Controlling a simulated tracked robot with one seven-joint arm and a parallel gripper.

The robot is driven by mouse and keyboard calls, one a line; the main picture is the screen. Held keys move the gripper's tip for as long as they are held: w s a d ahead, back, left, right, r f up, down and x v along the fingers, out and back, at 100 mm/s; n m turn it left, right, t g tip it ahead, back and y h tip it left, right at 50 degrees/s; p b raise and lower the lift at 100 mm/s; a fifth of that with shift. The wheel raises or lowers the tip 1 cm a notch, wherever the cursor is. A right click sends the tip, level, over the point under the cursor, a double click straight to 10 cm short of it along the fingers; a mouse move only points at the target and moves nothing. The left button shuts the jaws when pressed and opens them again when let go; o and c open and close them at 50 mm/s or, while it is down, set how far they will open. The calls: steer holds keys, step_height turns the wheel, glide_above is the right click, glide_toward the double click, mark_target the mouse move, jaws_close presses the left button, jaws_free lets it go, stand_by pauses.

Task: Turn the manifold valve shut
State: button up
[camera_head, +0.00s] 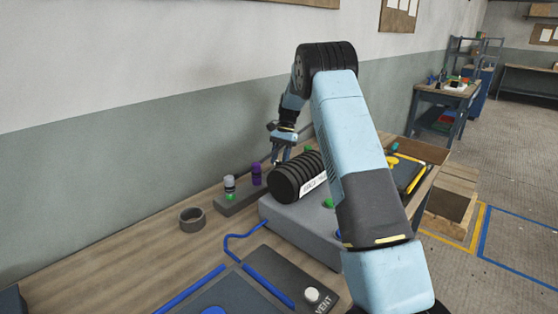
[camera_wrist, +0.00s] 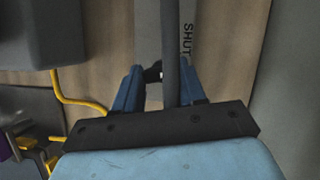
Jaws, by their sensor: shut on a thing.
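My gripper (camera_head: 279,157) is low behind a black ribbed cylinder, near the wall side of the bench. In the wrist view its blue fingers (camera_wrist: 158,76) are shut on a dark grey bar (camera_wrist: 172,45), which I take to be the valve handle. The bar runs up the picture beside a grey strip (camera_wrist: 188,58) marked SHUT, roughly in line with it. A small black piece shows between the fingers. The valve body cannot be made out in either view, and the grip is too small to see in the head view.
The black ribbed cylinder (camera_head: 298,177) is on a grey box (camera_head: 292,216) in front of my gripper. A yellow hose (camera_wrist: 72,100) runs at left in the wrist view.

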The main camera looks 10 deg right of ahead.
steer(key=n+h, duration=0.1)
steer(key=n, duration=0.2)
steer(key=n+g+h, duration=0.1)
steer(key=n, duration=0.2)
steer(key=shift+a+f, duration=0.1)
steer(key=shift+f, duration=0.05)
steer(key=shift+n, duration=0.4)
steer(key=o, duration=1.1)
steer(key=shift+c, duration=0.2)
steer(key=a+v, duration=0.1)
steer(key=v, duration=1.2)
steer(key=shift+w+d+r, duration=0.35)
steer(key=shift+d, duration=0.05)
